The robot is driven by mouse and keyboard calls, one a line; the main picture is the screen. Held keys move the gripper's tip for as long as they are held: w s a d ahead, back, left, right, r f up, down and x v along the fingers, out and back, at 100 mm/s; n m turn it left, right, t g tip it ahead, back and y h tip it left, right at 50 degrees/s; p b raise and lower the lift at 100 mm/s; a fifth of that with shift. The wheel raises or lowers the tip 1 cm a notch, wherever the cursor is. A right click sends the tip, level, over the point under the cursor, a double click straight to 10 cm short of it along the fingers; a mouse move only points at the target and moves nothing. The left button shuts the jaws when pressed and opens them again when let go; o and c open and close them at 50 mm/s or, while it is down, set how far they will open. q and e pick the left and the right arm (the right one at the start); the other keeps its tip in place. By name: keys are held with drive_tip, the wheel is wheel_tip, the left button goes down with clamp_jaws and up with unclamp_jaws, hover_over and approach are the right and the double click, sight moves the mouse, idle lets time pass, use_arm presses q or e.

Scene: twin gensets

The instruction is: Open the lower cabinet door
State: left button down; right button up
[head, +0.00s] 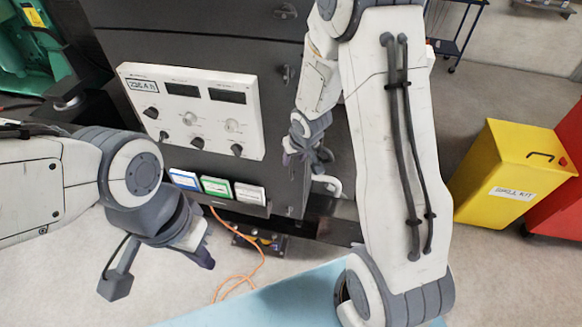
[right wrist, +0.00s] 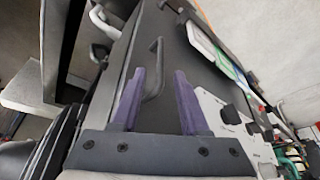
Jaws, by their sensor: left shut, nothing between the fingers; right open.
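The dark cabinet (head: 200,47) stands in the middle of the head view, with a white control panel (head: 240,140) on its front. In the right wrist view, a dark bar handle (right wrist: 157,68) stands on the dark door face (right wrist: 186,68). My right gripper (head: 307,160) is open at the cabinet's right edge. Its purple fingers (right wrist: 158,95) appear on either side of the handle's lower end; I cannot tell whether they touch it. The door looks closed. My left gripper (head: 200,258) is shut and empty, low in front of the cabinet. My right arm hides part of the cabinet.
Blue, green and white cards (head: 216,186) sit on the cabinet front. An orange cable (head: 240,276) lies on the floor below. A light blue surface (head: 290,303) is at the bottom. A yellow spill kit bin (head: 505,170) and a red bin (head: 570,185) stand at right.

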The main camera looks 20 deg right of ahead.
drive_tip(key=b, duration=0.2)
hover_over(291, 177)
wheel_tip(291, 177, down, 5)
drive_tip(key=shift+w+d+f, duration=0.1)
drive_tip(key=shift+w+f, duration=0.2)
drive_tip(key=shift+f, duration=0.2)
drive_tip(key=shift+c, duration=0.3)
clamp_jaws()
idle(0.6)
